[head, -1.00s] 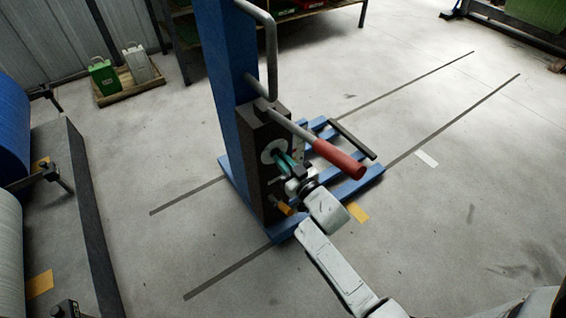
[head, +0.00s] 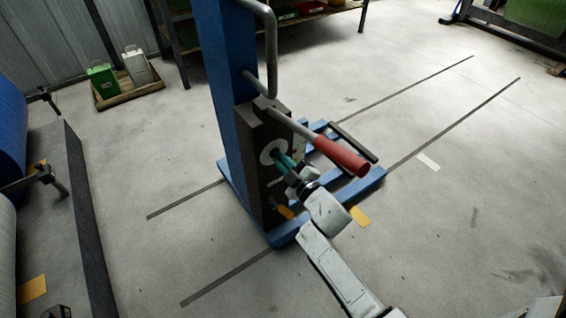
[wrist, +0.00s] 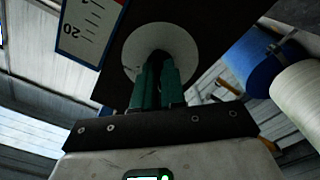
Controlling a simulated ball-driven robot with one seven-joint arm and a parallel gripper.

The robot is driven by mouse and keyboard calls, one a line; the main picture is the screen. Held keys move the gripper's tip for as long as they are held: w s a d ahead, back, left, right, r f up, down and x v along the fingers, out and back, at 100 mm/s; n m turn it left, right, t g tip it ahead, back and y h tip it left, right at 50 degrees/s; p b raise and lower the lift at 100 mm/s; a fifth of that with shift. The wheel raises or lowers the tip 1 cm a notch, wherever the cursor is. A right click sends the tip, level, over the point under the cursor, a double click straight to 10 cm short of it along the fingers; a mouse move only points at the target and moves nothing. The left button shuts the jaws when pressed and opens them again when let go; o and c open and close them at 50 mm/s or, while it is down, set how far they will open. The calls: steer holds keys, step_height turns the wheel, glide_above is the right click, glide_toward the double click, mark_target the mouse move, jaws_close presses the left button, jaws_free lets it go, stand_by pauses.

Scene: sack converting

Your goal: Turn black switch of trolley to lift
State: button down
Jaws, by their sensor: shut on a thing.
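The trolley (head: 228,80) stands upright as a tall blue column with a dark grey box (head: 268,122) low on it. The box carries a white round plate with the black switch at its middle. In the wrist view the black switch (wrist: 158,60) shows as a dark shape in front of the white plate (wrist: 182,48). My gripper (head: 281,160) reaches the plate with its teal fingers. In the wrist view my gripper (wrist: 157,78) is shut on the switch, which the fingers partly hide. The switch's exact angle cannot be told.
A red-handled lever (head: 342,157) sticks out from the trolley just above my wrist. A scale plate (wrist: 90,25) is beside the switch. A wooden tray (head: 128,92) with green and white containers lies at the back left. The floor to the right is mostly clear.

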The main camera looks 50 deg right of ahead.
stand_by(0.3)
steer(key=c, duration=1.2)
jaws_free()
steer(key=v, duration=1)
steer(key=shift+s+p, duration=0.4)
steer(key=shift+a, duration=0.1)
